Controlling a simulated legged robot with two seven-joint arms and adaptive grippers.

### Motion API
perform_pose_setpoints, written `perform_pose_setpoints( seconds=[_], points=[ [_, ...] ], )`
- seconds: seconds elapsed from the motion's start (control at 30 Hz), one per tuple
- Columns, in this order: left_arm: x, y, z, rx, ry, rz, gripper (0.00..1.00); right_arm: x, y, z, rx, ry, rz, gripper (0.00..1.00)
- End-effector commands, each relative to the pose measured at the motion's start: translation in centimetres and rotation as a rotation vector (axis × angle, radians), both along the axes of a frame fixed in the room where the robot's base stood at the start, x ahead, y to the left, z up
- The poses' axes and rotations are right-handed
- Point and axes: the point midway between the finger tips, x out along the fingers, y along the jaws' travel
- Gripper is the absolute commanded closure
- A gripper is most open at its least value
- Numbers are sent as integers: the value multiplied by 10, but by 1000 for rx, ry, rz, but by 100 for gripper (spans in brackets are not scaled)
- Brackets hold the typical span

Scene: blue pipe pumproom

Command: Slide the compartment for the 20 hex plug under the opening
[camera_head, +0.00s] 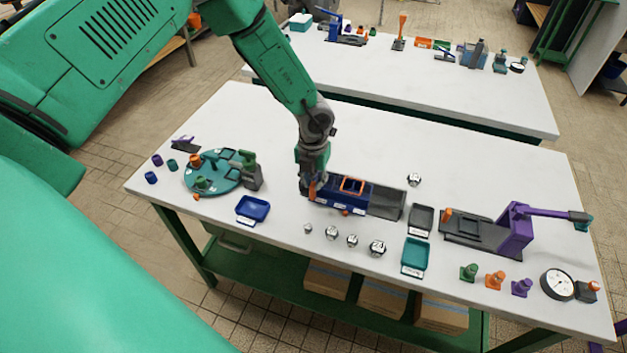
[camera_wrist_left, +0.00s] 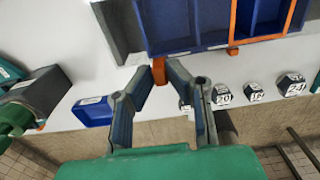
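The blue compartment slider (camera_head: 328,196) sits in a grey rail (camera_head: 386,203) at the middle of the table; its compartments show in the wrist view (camera_wrist_left: 217,38). An orange frame around the opening (camera_head: 352,185) lies over it. Small white labels are on its front, too small to read. An orange tab (camera_wrist_left: 159,72) stands at the slider's near edge. My left gripper (camera_wrist_left: 158,70) has its fingertips closed in on both sides of this tab; in the head view the gripper (camera_head: 312,186) is at the slider's left end. My right gripper is not in view.
Metal hex plugs (camera_head: 352,240) stand in front of the slider; one is marked 20 (camera_wrist_left: 221,95), another 24 (camera_wrist_left: 292,86). A blue tray (camera_head: 253,209) and teal turntable (camera_head: 212,172) are left. A teal tray (camera_head: 414,256) and purple press (camera_head: 515,230) are right.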

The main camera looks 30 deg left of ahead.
Motion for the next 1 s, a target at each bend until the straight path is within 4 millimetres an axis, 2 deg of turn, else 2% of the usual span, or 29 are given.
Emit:
perform_pose_setpoints(
  seconds=[0.3, 0.53, 0.57, 0.6, 1.0],
  points=[
    [-7, 30, 0, 0, 1, 3, 100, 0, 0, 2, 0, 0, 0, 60],
    [-8, 32, 0, 5, 2, 2, 100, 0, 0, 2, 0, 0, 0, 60],
    [-8, 32, 0, 5, 2, 2, 80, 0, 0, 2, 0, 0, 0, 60],
    [-8, 32, 0, 5, 1, 2, 67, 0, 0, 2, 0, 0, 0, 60],
    [-6, 30, 5, 1, 0, 1, 67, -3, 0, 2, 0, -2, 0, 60]
  ],
)
